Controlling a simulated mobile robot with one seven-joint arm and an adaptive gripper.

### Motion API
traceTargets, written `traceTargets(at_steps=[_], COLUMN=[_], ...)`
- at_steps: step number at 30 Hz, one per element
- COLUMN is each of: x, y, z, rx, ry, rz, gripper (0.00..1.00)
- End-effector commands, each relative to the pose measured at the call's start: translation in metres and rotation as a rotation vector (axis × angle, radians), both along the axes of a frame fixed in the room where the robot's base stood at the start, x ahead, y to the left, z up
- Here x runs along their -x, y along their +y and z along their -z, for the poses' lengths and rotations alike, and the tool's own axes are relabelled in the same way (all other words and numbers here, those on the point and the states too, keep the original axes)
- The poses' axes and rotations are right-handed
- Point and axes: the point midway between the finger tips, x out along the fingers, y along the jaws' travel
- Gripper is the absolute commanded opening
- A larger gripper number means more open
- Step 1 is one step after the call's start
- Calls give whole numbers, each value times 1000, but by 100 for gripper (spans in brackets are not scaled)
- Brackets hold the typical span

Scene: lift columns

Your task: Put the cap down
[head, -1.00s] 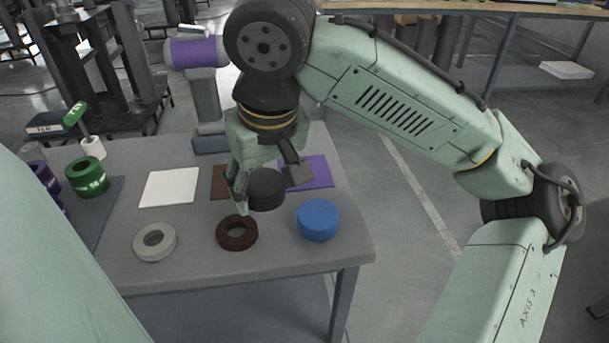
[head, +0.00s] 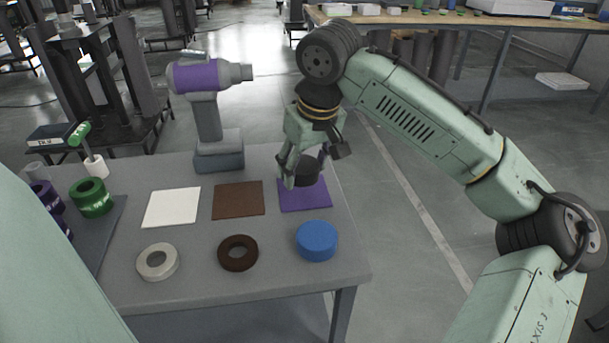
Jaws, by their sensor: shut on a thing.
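The cap is a dark grey-black round piece (head: 306,171) in the head view. My gripper (head: 304,172) is shut on it, with fingers on either side. The cap is over the far part of the purple square mat (head: 305,199), at the right of the table. Whether it touches the mat or hangs just above it, I cannot tell. The gripper hides part of the cap and the mat's far edge.
A blue round piece (head: 317,241), a brown ring (head: 238,253) and a grey ring (head: 157,262) lie along the table's front. A brown mat (head: 238,200) and white mat (head: 171,208) lie bare. A purple-and-grey machine (head: 218,150) stands behind.

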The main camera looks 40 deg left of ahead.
Motion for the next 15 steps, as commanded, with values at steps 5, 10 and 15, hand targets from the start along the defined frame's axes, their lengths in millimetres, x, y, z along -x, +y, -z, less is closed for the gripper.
traceTargets(at_steps=[5,10,15], x=[0,0,1], y=[-1,0,0], z=[24,31,32], rx=[3,0,1], ry=[1,0,1], rz=[1,1,1], gripper=[22,22,22])
